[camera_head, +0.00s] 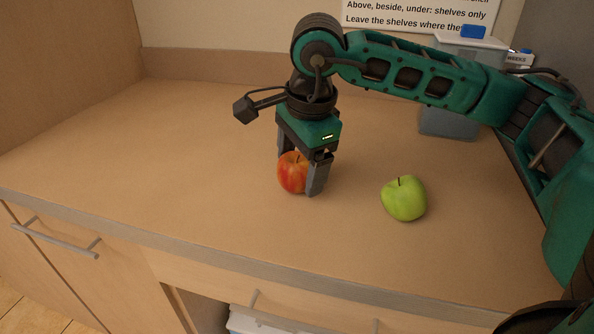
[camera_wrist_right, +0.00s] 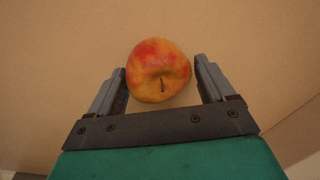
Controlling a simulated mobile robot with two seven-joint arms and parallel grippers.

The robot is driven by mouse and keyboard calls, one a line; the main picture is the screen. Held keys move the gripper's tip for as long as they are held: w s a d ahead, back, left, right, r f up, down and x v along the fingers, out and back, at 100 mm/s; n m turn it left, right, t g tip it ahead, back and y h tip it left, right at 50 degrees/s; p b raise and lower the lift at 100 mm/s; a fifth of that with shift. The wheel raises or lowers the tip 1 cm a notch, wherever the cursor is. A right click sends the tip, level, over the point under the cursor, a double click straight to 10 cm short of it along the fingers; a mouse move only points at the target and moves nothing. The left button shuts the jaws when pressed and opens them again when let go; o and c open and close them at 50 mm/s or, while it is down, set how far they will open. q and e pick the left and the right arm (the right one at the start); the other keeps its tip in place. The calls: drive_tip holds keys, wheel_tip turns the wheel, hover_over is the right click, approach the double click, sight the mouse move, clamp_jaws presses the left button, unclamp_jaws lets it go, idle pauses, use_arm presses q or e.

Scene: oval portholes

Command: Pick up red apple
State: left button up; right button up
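A red apple (camera_head: 292,173) with yellow patches sits on the countertop, partly hidden by my right gripper in the head view. My right gripper (camera_head: 302,172) points down over it, with one finger on each side. In the right wrist view the apple (camera_wrist_right: 158,71) lies between and slightly beyond the open fingers of the gripper (camera_wrist_right: 161,78). My left gripper is not in view.
A green apple (camera_head: 404,198) stands on the wooden countertop (camera_head: 190,150), right of my right gripper. A bluish container (camera_head: 448,124) stands at the back right behind my arm. The left part of the counter is clear. Its front edge is above drawers with handles.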

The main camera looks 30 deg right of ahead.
drive_tip(key=c, duration=0.9)
drive_tip(key=shift+r, duration=0.1)
